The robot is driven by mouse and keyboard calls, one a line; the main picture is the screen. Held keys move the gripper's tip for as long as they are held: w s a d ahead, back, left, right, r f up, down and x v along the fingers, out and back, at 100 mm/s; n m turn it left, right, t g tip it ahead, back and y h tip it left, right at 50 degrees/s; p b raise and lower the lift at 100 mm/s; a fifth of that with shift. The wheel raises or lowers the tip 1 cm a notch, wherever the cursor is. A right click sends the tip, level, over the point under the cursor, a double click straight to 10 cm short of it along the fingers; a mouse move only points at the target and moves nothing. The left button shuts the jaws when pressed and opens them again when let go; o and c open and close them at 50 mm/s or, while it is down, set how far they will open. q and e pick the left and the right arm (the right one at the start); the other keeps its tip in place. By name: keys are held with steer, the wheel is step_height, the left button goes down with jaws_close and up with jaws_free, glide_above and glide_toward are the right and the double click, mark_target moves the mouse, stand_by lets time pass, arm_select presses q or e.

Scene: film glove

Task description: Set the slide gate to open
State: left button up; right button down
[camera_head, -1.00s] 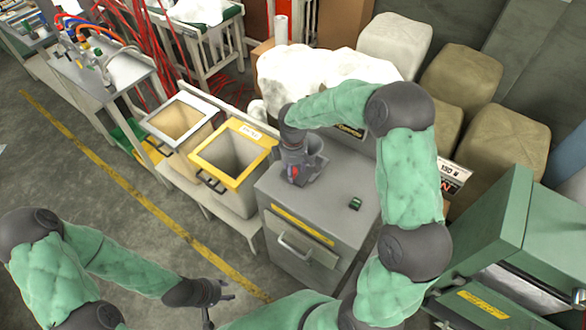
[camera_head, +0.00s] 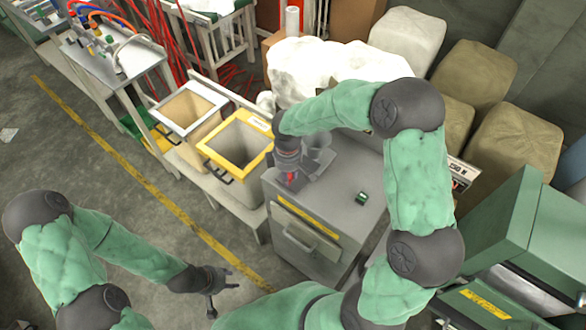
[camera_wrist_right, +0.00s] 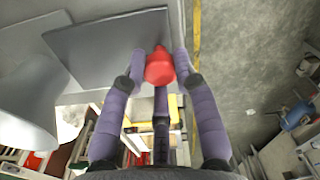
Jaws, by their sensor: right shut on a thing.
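The slide gate shows a red knob (camera_head: 291,177) and a flat grey plate (camera_wrist_right: 100,48) beside a round grey spout on top of the grey cabinet (camera_head: 335,185). My right gripper (camera_head: 290,172) reaches down over the cabinet's front-left edge. The wrist and arm partly hide the gate in the head view. My left gripper (camera_head: 215,290) is empty, fingers spread, low over the floor at the left.
A yellow-rimmed bin (camera_head: 262,125) and a white-rimmed bin (camera_head: 212,92) stand left of the cabinet. A small green switch (camera_head: 362,198) is on its top. White sacks (camera_head: 330,62) lie behind. Green machinery (camera_head: 490,240) stands at the right.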

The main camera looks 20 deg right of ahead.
steer(key=c, duration=0.9)
jaws_free()
step_height(320, 180, up, 12)
steer(key=shift+r, duration=0.1)
